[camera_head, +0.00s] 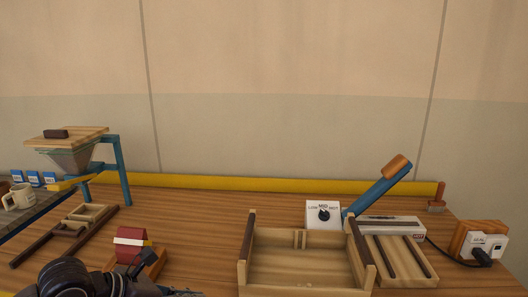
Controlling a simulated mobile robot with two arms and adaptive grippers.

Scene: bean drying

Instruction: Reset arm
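A dark part of my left arm (66,281) shows at the bottom left edge, in front of the bench. What looks like the top of my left gripper (180,293) just reaches the bottom edge; its fingers are cut off, so I cannot tell whether it is open or holds anything. My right arm and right gripper are not in view.
On the wooden bench (200,225) stand a wooden tray (304,293), a dial box (323,214), a blue lever (377,190), a railed box (400,262), a red-and-white block (130,243), a hopper stand (122,168), a mug (19,197) and a plugged socket (487,242).

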